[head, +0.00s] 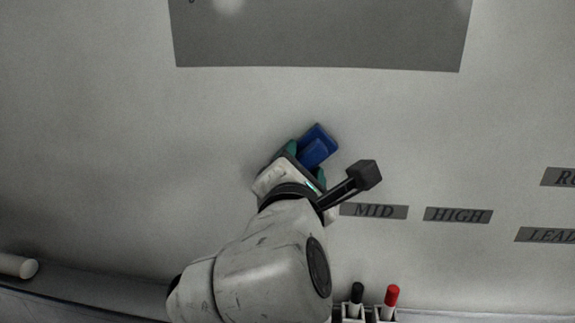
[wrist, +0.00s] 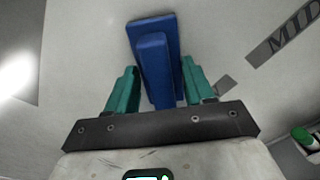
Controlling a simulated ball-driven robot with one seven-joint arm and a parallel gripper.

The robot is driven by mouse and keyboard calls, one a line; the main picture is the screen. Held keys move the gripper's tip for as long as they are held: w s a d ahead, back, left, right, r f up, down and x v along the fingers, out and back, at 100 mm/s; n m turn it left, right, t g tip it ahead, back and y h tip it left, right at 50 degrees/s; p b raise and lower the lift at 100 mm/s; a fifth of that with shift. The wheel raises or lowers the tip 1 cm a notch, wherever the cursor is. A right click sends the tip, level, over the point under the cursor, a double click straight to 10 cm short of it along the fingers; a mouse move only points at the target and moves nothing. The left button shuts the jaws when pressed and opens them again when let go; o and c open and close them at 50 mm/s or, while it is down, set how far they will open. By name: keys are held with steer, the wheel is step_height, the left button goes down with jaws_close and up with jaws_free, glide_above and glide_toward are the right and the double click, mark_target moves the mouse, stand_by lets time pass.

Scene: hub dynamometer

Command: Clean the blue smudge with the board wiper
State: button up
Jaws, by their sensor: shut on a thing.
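The board wiper (head: 320,143) is blue, with a flat pad and a raised handle. My gripper (head: 306,163) has green fingers and is shut on the wiper's handle. In the wrist view the wiper (wrist: 153,45) sits between the two green fingers of my gripper (wrist: 158,88), its pad beyond the fingertips. The pad is at or very near the whiteboard (head: 110,120); I cannot tell if it touches. No blue smudge shows in either view; the wiper and my arm cover part of the board.
A grey panel (head: 320,40) is at the top of the board. Labels MID (head: 374,211) and HIGH (head: 458,215) lie to the right. A black marker (head: 356,293) and a red marker (head: 391,296) stand at the bottom edge. The board left of my arm is clear.

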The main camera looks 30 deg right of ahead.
steer(key=shift+s+d, duration=0.75)
steer(key=shift+d, duration=0.3)
steer(key=shift+s+d, duration=0.7)
steer(key=shift+d, duration=0.35)
steer(key=shift+s+d, duration=0.75)
steer(key=shift+d, duration=0.3)
steer(key=shift+a, duration=0.1)
steer(key=shift+w+a, duration=0.65)
steer(key=shift+a, duration=0.3)
steer(key=shift+w+a, duration=0.7)
steer(key=shift+a, duration=0.3)
steer(key=shift+w+a, duration=0.65)
steer(key=shift+a, duration=0.3)
steer(key=shift+w+a, duration=1.1)
steer(key=shift+a, duration=0.2)
steer(key=shift+v, duration=2.95)
steer(key=shift+v, duration=1.55)
